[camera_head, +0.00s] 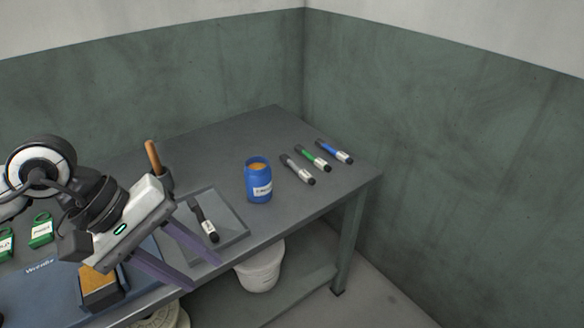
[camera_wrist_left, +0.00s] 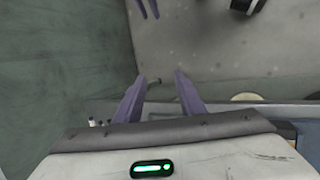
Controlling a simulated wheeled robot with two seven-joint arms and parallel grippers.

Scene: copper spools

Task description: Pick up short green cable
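A short dark stick-like piece with a green band and a white label, the green cable (camera_head: 313,157), lies on the far right of the table (camera_head: 225,140). It lies between a similar grey-white piece (camera_head: 298,169) and a blue one (camera_head: 335,151). My left gripper (camera_head: 206,276) is open and empty over the table's front edge, well to the left of the green cable. Its two purple fingers are spread in the left wrist view (camera_wrist_left: 159,74). Two separate purple fingertips at the top of that view look like my right gripper (camera_wrist_left: 148,8); it is absent from the head view.
A blue labelled container (camera_head: 259,190) stands between the tray and the cables. A grey tray (camera_head: 236,218) holds a black labelled piece (camera_head: 206,222). A wooden handle (camera_head: 153,156) stands behind my left gripper. A white bucket (camera_head: 261,270) is below the table. The table's back is clear.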

